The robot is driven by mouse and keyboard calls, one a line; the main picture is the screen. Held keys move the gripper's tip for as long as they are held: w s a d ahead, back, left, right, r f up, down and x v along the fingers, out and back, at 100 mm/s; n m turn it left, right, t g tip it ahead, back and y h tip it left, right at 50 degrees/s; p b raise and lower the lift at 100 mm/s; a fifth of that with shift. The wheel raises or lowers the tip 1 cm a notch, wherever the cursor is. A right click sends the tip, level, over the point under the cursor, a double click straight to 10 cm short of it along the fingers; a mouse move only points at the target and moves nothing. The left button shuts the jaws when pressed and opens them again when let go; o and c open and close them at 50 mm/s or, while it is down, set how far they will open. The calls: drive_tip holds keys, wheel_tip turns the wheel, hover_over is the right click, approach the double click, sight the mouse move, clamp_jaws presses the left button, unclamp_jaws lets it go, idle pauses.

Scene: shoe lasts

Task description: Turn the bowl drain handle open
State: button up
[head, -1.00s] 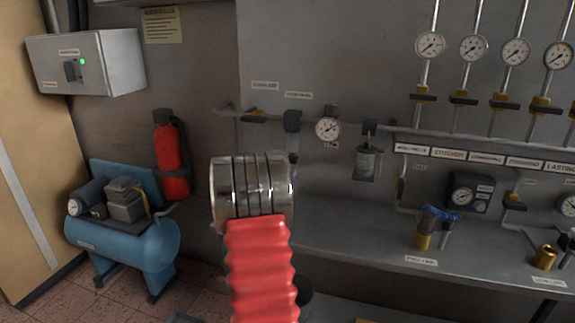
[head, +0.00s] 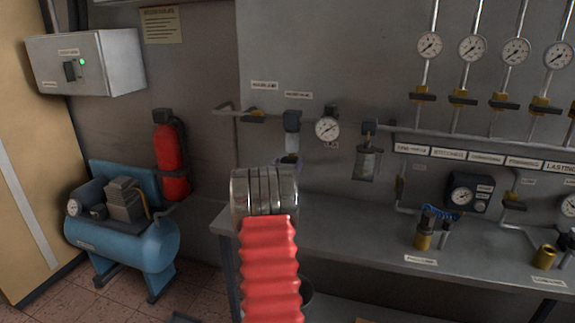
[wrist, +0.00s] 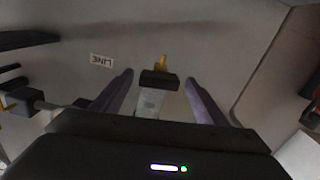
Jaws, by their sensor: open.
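A filter unit with a dark head and a pale clear bowl (head: 292,143) hangs from the pipe on the back wall. In the wrist view the bowl (wrist: 151,103) lies between my fingers, with a dark block at its end. A small brass-yellow piece (wrist: 162,62), which looks like the drain handle, sticks out past that block. My gripper (wrist: 159,78) is open, one purple finger on each side of the block with visible gaps.
The grey bench (head: 330,226) runs below, with brass fittings farther right. A blue compressor (head: 122,240) and red extinguisher (head: 171,160) stand at left.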

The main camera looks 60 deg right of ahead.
drive_tip(key=shift+c, duration=0.7)
drive_tip(key=c, duration=0.9)
drive_tip(key=shift+d, duration=0.1)
